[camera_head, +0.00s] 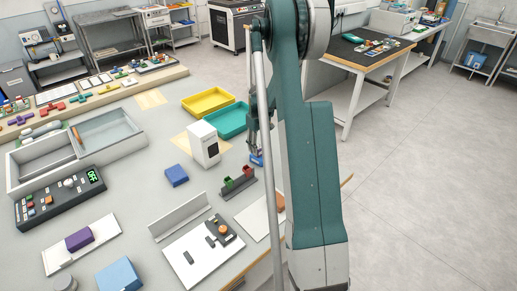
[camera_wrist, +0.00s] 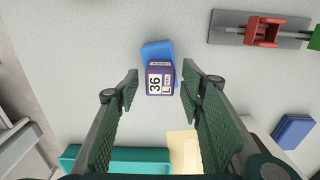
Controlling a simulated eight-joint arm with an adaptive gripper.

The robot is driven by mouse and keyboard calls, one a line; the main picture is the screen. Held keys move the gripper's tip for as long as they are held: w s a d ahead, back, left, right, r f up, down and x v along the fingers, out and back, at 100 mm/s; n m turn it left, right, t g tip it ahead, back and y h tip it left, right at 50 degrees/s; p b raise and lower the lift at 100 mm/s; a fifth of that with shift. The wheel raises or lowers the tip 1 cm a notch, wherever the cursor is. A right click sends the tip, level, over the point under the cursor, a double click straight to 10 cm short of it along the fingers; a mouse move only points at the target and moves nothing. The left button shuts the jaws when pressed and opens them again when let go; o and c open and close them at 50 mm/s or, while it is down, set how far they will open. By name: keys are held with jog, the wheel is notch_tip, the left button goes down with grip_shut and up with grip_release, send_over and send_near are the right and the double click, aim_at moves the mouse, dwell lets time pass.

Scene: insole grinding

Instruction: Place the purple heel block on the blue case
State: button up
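In the wrist view a purple block (camera_wrist: 160,80) with a white label reading "36 L" overlaps a blue case (camera_wrist: 157,50). It appears to rest on the case; exact contact is hard to judge. My gripper (camera_wrist: 160,71) is open, with one finger on each side of the block and a visible gap to both. In the head view my gripper (camera_head: 254,147) points down at the right table edge, with the blue case (camera_head: 257,160) just below it; the purple block is too small to make out there.
A white box (camera_head: 204,148), a teal tray (camera_head: 224,120) and a yellow tray (camera_head: 207,101) stand left of my gripper. A rail with red and green pieces (camera_head: 238,188) lies nearer. Another purple block (camera_head: 79,239) sits on a white plate at front left. A blue block (camera_head: 176,175) lies mid-table.

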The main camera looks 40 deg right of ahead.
notch_tip(320, 180, up, 11)
dwell(0.5)
dwell(0.4)
jog(key=s+a+r+t, duration=0.1)
jog(key=s+a+r, duration=0.2)
jog(key=a+r, duration=0.45)
jog(key=s+a+r+t+h, duration=0.1)
jog(key=s+a+r, duration=0.3)
jog(key=a, duration=0.7)
jog(key=s+a+r+t, duration=0.1)
jog(key=s+a+r, duration=0.2)
jog(key=a+r, duration=0.55)
jog(key=s+a+f+t+y, duration=0.1)
jog(key=s+a+t, duration=0.3)
jog(key=s+a, duration=1.7)
